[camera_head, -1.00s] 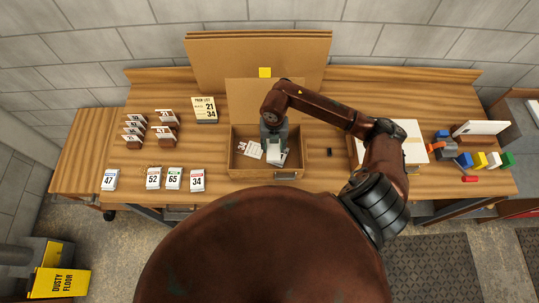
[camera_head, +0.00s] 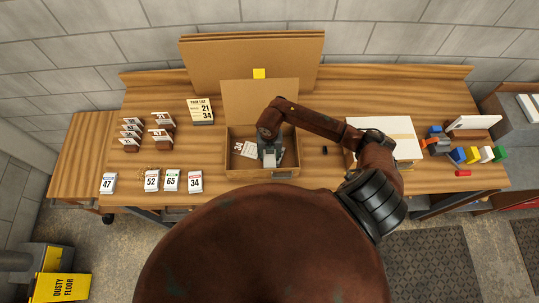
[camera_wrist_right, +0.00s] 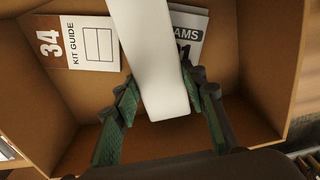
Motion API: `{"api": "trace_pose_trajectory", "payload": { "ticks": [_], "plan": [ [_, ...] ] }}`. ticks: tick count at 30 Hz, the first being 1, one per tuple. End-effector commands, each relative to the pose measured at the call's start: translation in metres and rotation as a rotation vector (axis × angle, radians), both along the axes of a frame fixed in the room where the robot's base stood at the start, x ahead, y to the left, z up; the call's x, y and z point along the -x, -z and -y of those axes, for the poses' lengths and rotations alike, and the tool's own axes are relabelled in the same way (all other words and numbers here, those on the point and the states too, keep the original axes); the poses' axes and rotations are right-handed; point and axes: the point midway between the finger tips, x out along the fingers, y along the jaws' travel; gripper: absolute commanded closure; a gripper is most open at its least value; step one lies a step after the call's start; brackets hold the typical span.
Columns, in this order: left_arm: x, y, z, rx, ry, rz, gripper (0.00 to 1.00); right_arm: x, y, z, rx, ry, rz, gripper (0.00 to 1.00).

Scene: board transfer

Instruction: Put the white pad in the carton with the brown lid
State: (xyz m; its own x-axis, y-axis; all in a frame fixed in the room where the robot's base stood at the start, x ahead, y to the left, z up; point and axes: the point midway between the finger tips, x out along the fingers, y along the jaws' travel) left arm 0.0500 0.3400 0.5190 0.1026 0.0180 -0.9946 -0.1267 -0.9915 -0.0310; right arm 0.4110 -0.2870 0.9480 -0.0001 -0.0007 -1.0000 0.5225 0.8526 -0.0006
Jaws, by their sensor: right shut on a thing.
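The carton (camera_head: 240,173) stands open on the bench, with its brown lid (camera_head: 258,101) raised at the back. My right gripper (camera_head: 270,160) reaches down into the carton. In the right wrist view its green-padded fingers (camera_wrist_right: 165,105) are shut on the white pad (camera_wrist_right: 155,60), a long white slab. The pad is over or in the carton; whether it touches the bottom I cannot tell. A kit guide card marked 34 (camera_wrist_right: 75,43) lies in the carton, and another printed card (camera_wrist_right: 190,30) is partly hidden behind the pad. My left gripper is not in view.
A white-topped box (camera_head: 400,135) stands right of the carton, with coloured blocks (camera_head: 472,155) beyond. Numbered cards (camera_head: 172,181) lie at the front left. A list card (camera_head: 201,110) and card holders (camera_head: 161,137) stand behind them. A large brown board (camera_head: 210,65) leans at the back.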

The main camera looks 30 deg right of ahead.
Motion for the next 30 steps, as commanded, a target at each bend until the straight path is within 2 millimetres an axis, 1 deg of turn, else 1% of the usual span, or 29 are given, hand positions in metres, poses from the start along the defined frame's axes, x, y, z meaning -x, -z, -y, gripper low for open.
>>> {"api": "trace_pose_trajectory", "payload": {
  "ticks": [5,6,13,23,26,29,30],
  "plan": [
    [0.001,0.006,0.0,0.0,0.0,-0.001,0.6,0.0,0.007,0.0,0.0,0.0,0.0,0.78],
    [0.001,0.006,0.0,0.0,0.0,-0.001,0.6,0.0,0.007,0.0,0.0,0.0,0.0,0.6],
    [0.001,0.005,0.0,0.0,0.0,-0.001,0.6,0.0,0.006,0.0,0.0,0.0,0.0,0.45],
    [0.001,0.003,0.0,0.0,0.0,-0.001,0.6,0.0,0.004,0.0,0.0,0.0,0.0,0.44],
    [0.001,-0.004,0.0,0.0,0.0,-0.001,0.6,0.0,-0.004,0.0,0.0,0.0,0.0,0.44],
    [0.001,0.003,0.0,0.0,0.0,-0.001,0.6,-0.002,-0.018,0.001,0.001,-0.001,0.006,0.44],
    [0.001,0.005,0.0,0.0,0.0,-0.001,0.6,-0.002,-0.025,0.001,0.001,-0.003,0.005,0.44]
  ]
}}
